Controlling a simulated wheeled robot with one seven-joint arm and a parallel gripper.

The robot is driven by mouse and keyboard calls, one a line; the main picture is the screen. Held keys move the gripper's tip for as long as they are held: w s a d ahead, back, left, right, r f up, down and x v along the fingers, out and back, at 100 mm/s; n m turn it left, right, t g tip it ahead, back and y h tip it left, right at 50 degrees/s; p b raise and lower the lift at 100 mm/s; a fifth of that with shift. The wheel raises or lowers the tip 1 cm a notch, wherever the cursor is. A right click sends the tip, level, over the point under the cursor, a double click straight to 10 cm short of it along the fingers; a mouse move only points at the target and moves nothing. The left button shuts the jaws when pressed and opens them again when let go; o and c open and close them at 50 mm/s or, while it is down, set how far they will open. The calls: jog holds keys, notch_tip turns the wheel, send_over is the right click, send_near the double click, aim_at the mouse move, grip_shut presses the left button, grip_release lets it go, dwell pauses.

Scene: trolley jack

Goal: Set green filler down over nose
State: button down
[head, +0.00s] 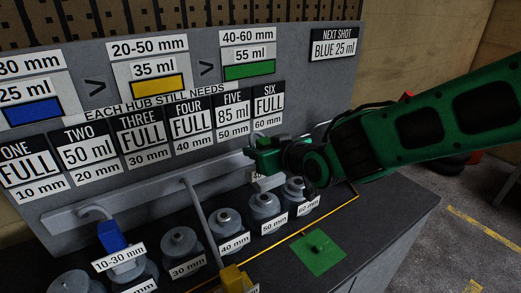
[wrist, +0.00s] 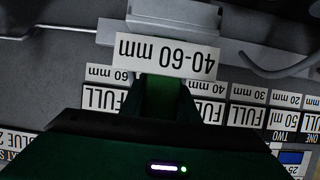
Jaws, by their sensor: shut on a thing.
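My gripper (head: 281,156) is shut on the green filler (head: 264,160), holding it above the back row of hubs, close to the board and rail. In the wrist view, the filler's white 40-60 mm label (wrist: 165,57) shows beyond the jaws, and a green part (wrist: 162,98) sits between them. A green square (head: 320,254) lies on the bench top to the front right of my gripper. A small dark nose (head: 318,247) stands up from its middle with nothing over it. The filler is well apart from this nose.
Grey hubs (head: 226,222) stand in a row with size labels. The blue filler (head: 113,238) is at left and the yellow filler (head: 233,276) at the front. A yellow line (head: 300,232) edges the hub row; the bench's right end is clear.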

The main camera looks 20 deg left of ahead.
jog(key=shift+a+f, duration=0.1)
jog(key=shift+f, duration=2.3)
jog(key=shift+f, duration=1.45)
jog(key=c, duration=1.3)
grip_release()
jog(key=shift+s+f, duration=0.1)
jog(key=shift+f, duration=0.05)
jog(key=v, duration=1.1)
jog(key=shift+w, duration=0.2)
